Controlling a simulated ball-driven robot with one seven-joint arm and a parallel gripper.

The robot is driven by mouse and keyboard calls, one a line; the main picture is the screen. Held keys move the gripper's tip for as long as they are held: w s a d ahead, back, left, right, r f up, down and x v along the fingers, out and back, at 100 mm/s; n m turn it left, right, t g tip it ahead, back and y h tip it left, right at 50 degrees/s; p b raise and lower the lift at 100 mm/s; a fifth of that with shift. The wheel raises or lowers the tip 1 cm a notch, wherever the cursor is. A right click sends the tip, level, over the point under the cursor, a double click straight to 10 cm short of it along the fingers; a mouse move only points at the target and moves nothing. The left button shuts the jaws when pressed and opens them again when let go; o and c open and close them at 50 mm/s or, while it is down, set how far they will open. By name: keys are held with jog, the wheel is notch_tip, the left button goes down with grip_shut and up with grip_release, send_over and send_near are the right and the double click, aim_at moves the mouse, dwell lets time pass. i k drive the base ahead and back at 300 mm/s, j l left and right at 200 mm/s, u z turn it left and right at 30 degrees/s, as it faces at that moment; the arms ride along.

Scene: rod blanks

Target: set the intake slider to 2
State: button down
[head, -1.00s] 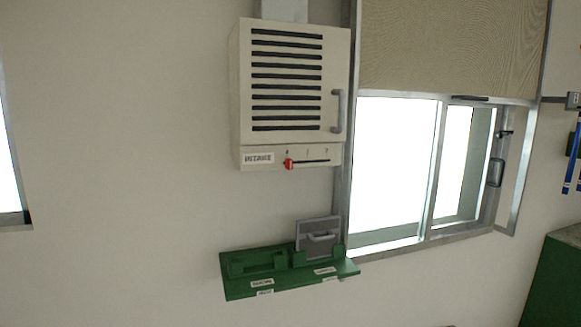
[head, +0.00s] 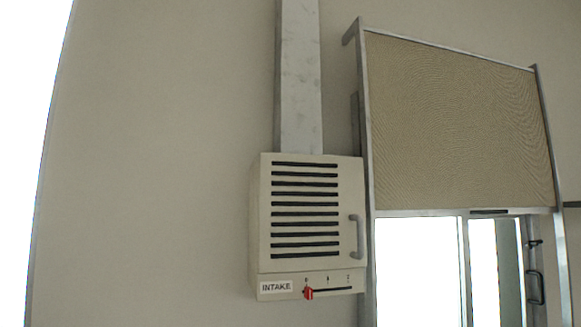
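The intake unit (head: 256,225) is a cream box on the wall, with black louvre slots and a grey handle (head: 356,237) on its right side. Along its lower edge are an INTAKE label (head: 276,287) and a dark horizontal slot (head: 335,289) with small marks above it. The red slider knob (head: 308,293) sits at the left end of the slot, under the leftmost mark. The marks are too small to read surely. My gripper is not in the view, and nothing touches the knob.
A metal duct (head: 299,80) rises from the top of the box. Right of it is a window (head: 420,270) with a beige blind (head: 455,120) over its upper part. A bright opening (head: 30,130) is at the far left. The wall between is bare.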

aim_at(307, 290)
jog(key=i+l+u, duration=0.25)
jog(key=i, duration=0.2)
jog(key=i+l+u, duration=0.25)
jog(key=l, duration=0.25)
jog(key=i+l+u, duration=0.25)
jog(key=i+l, duration=0.2)
jog(key=i+l+u, duration=0.3)
jog(key=l, duration=0.25)
